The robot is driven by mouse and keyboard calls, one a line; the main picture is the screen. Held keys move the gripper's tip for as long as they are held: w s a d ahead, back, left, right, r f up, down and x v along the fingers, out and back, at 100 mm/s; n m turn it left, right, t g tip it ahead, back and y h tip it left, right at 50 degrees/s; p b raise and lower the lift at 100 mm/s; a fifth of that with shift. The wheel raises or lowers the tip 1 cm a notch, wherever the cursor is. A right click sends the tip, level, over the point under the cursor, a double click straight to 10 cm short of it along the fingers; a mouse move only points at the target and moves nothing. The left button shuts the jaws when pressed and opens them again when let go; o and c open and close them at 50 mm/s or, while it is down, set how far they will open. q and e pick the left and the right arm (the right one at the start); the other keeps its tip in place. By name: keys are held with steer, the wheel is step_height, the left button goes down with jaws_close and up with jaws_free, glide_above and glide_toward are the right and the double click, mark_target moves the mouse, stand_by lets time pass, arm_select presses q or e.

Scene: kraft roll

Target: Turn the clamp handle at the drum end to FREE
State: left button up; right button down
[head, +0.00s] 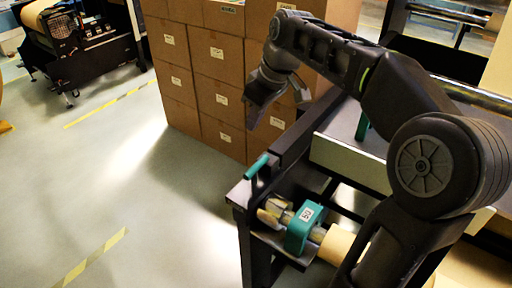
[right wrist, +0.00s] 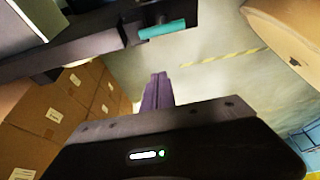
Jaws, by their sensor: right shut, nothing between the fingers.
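A teal bar handle (head: 256,166) sticks out at the corner of a black machine frame in the head view. It also shows in the right wrist view as a teal bar (right wrist: 162,31) on a black arm. Below it, a teal clamp block (head: 303,228) with a small white label sits around a shaft beside a tan roll (head: 338,245). I cannot read any FREE mark. My right gripper (head: 252,125) hangs above and behind the handle, apart from it. Its fingers (right wrist: 158,90) are together and empty in the right wrist view. My left gripper is not in view.
Stacked cardboard boxes (head: 212,75) stand behind my right gripper. Another teal part (head: 362,125) shows on the machine behind my arm. A black machine (head: 85,45) with a roll stands at the far left. The grey floor on the left is open.

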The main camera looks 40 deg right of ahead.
mark_target(256, 173)
step_height(256, 173, down, 10)
steer(key=shift+p, duration=0.95)
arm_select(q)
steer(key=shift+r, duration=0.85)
arm_select(e)
steer(key=shift+s+d+f, duration=0.1)
steer(key=shift+d+f, duration=0.05)
steer(key=shift+f, duration=0.05)
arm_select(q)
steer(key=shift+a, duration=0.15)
arm_select(e)
steer(key=shift+s+m, duration=0.1)
steer(key=shift+m, duration=0.2)
